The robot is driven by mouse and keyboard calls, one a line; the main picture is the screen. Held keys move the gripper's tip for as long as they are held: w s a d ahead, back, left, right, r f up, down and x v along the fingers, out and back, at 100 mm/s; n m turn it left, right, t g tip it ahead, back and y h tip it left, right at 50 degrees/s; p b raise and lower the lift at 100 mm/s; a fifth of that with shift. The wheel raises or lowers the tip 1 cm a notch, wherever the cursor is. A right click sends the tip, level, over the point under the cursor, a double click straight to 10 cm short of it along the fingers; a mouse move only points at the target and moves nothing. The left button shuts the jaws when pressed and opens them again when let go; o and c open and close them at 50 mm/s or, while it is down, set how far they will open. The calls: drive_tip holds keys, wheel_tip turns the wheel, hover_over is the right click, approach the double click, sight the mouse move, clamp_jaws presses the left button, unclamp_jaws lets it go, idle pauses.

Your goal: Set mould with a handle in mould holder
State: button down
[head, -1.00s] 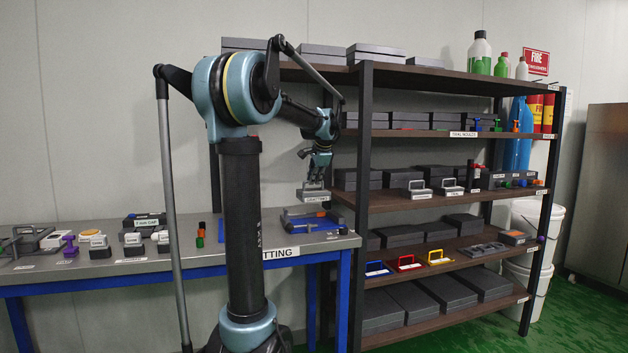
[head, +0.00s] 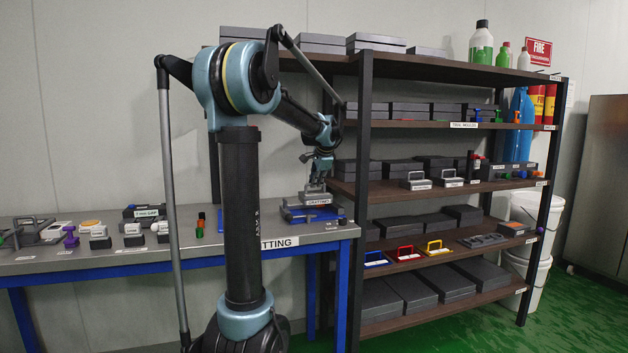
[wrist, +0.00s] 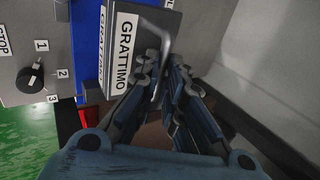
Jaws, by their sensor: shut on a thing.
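The mould, a grey block with a handle and a white label (head: 318,198), is right at the blue mould holder (head: 298,214) on the bench. My gripper (head: 318,182) is above it, shut on its handle. In the wrist view the mould (wrist: 124,45) carries the label "GRATTIMO", and my gripper's fingers (wrist: 165,78) close around the grey handle. The blue holder (wrist: 88,40) shows beside the mould there. I cannot tell whether the mould is fully seated or slightly above the holder.
A dial (wrist: 34,78) marked STOP, 1, 2, 3 is beside the holder. A shelf rack (head: 366,180) stands close to the right, with handled moulds (head: 415,181) on it. The bench's left part (head: 70,255) holds several small objects.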

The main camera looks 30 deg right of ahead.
sight(316, 194)
drive_tip(key=shift+f, duration=2)
drive_tip(key=shift+a, duration=0.15)
drive_tip(key=shift+f, duration=0.35)
drive_tip(key=c, duration=1.6)
unclamp_jaws()
drive_tip(key=shift+s, duration=0.1)
drive_tip(key=v, duration=1.1)
drive_tip(key=shift+s+r, duration=0.15)
drive_tip(key=shift+r, duration=0.25)
